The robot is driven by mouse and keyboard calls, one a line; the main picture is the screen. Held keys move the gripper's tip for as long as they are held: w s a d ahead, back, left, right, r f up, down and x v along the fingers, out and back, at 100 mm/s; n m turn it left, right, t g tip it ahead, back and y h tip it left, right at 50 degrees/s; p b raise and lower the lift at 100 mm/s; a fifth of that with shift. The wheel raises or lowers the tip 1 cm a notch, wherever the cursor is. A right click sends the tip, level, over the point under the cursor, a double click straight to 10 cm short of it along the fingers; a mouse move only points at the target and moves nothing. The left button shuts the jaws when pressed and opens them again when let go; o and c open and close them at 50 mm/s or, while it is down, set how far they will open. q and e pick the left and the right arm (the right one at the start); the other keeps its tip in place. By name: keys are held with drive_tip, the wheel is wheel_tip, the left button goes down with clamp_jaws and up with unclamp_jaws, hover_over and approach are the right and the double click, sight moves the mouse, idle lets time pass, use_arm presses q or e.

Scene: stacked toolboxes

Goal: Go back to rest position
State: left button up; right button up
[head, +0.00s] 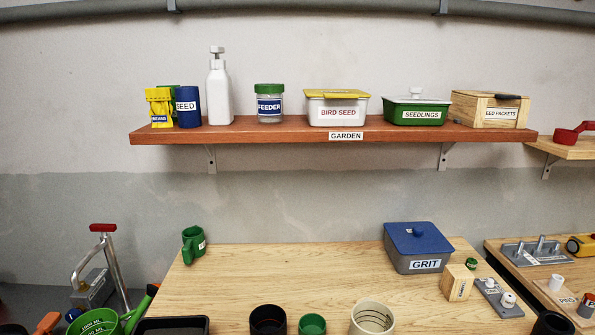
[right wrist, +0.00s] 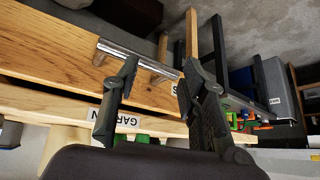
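My right gripper (right wrist: 157,72) shows in the right wrist view with its two dark fingers spread apart and nothing held between them. A metal bar handle (right wrist: 112,49) on a wooden front (right wrist: 60,55) lies beyond the fingertips; one finger overlaps it in the picture, and I cannot tell whether they touch. My left gripper is not in the head view. The right gripper cannot be made out there either.
In the head view a wooden table (head: 330,270) bears a grey GRIT box (head: 419,260) with a blue lid, a green mug (head: 193,243) and several cups. A red GARDEN shelf (head: 240,133) with containers hangs above. The table's middle is mostly clear.

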drive_tip(key=s+d+f+m+g+h, duration=0.2)
drive_tip(key=s+d+m+h, duration=0.15)
drive_tip(key=d, duration=0.35)
drive_tip(key=s+f+g, duration=0.2)
drive_tip(key=s+f, duration=0.1)
drive_tip(key=f, duration=2.5)
drive_tip(key=s+d+f+g, duration=0.1)
drive_tip(key=s+d+f, duration=0.1)
drive_tip(key=s+f, duration=1.2)
drive_tip(key=shift+s+d+n, duration=0.35)
drive_tip(key=shift+s+d, duration=0.05)
drive_tip(key=shift+s, duration=0.5)
